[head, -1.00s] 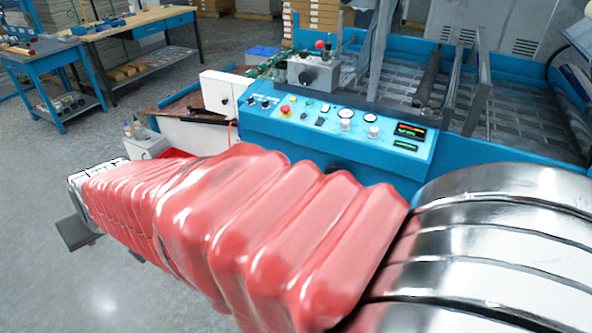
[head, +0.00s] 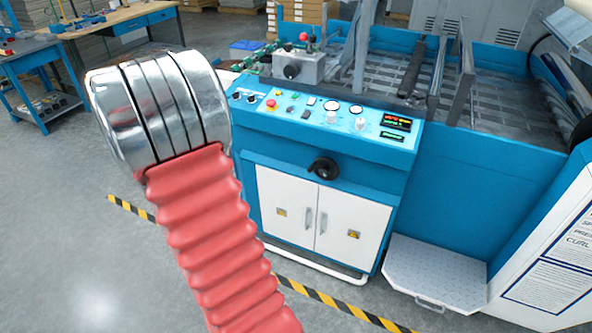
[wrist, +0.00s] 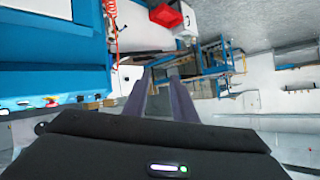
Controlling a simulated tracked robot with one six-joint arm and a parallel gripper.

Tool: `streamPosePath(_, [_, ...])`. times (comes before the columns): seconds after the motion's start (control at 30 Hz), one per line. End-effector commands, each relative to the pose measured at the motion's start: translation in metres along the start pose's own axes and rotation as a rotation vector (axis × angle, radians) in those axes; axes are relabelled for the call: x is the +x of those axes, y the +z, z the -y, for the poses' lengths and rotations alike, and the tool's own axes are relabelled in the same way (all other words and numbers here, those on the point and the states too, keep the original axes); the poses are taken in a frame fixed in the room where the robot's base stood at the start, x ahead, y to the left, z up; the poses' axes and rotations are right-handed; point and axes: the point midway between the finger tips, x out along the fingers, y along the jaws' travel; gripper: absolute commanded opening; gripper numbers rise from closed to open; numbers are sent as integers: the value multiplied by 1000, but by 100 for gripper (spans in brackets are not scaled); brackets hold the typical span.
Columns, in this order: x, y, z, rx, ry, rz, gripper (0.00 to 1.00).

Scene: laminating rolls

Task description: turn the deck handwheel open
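A black handwheel (head: 323,168) with a crank knob sits on the blue front of the machine, below the control panel and above white cabinet doors. It is in plain sight in the head view; I cannot make it out in the wrist view. My gripper (wrist: 160,80) shows in the wrist view as two dark fingers with a gap between them. It is open and empty, with nothing touching the fingers. The head view shows my arm left of the handwheel, apart from it; the gripper itself is not visible there.
The control panel (head: 320,112) juts out above the handwheel. The white cabinet doors (head: 318,212) are shut. A metal step (head: 436,272) stands at the lower right. Black-yellow floor tape (head: 330,302) runs before the machine. A red bin (wrist: 166,15) shows in the wrist view.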

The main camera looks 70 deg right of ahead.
Motion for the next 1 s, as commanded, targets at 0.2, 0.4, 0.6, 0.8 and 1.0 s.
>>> streamPosePath(0.2, [47,1,-81,69,131,-118,25])
streamPosePath(0.4, [73,8,-160,111,254,-232,25])
streamPosePath(0.6, [85,22,-242,132,383,-347,25])
streamPosePath(0.8, [81,45,-322,133,514,-458,25])
streamPosePath(1.0, [64,75,-395,113,643,-562,25])
